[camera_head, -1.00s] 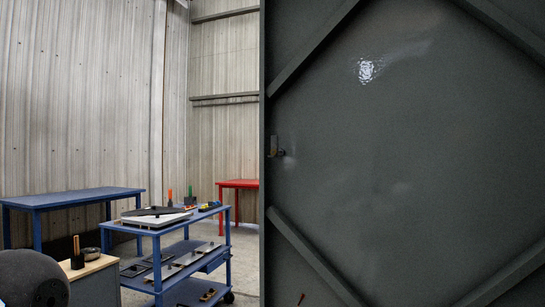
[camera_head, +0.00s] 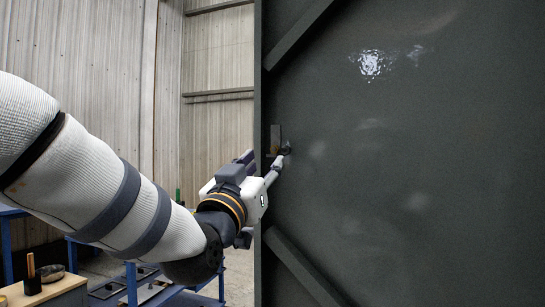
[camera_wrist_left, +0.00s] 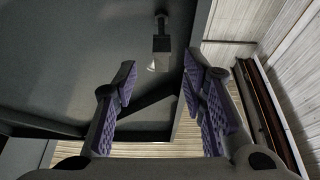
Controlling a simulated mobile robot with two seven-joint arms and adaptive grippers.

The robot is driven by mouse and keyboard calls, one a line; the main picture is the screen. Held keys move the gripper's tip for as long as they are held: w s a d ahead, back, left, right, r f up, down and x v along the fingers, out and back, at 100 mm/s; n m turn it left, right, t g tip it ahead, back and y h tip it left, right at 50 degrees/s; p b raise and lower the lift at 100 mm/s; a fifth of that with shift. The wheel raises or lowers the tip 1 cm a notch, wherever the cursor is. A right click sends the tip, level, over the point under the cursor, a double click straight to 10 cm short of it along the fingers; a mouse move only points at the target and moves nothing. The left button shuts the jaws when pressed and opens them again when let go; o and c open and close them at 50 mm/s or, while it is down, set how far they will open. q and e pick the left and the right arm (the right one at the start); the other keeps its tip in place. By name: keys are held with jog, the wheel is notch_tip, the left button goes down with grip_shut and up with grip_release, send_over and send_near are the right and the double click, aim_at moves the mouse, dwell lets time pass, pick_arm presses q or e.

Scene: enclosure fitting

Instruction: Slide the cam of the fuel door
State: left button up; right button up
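The fuel door (camera_head: 400,180) is a large dark grey panel with diagonal ribs, filling the right of the head view. Its cam (camera_head: 276,138) is a small metal latch with a dark knob, near the door's left edge. My left gripper (camera_head: 265,165) is at that edge, just below the cam. In the left wrist view the gripper (camera_wrist_left: 158,78) is open, its purple-padded fingers apart with nothing between them. The cam (camera_wrist_left: 161,43) shows ahead of the gap, roughly centred; contact cannot be told. My right gripper is not in view.
A diagonal rib (camera_head: 300,265) of the door runs below the gripper. A blue cart (camera_head: 130,285) and a wooden-topped cabinet (camera_head: 45,293) stand behind my left arm. Left of the door edge there is open room up to a corrugated wall (camera_head: 220,60).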

aim_at(271, 154)
pick_arm(q)
jog(key=shift+y, duration=0.3)
jog(key=x, duration=0.5)
jog(key=shift+w+f, duration=0.2)
jog(key=shift+w, duration=0.25)
jog(key=shift+w+d+r, duration=0.2)
jog(key=shift+w+r, duration=0.15)
jog(key=shift+w, duration=0.1)
jog(key=shift+c, duration=0.5)
grip_shut()
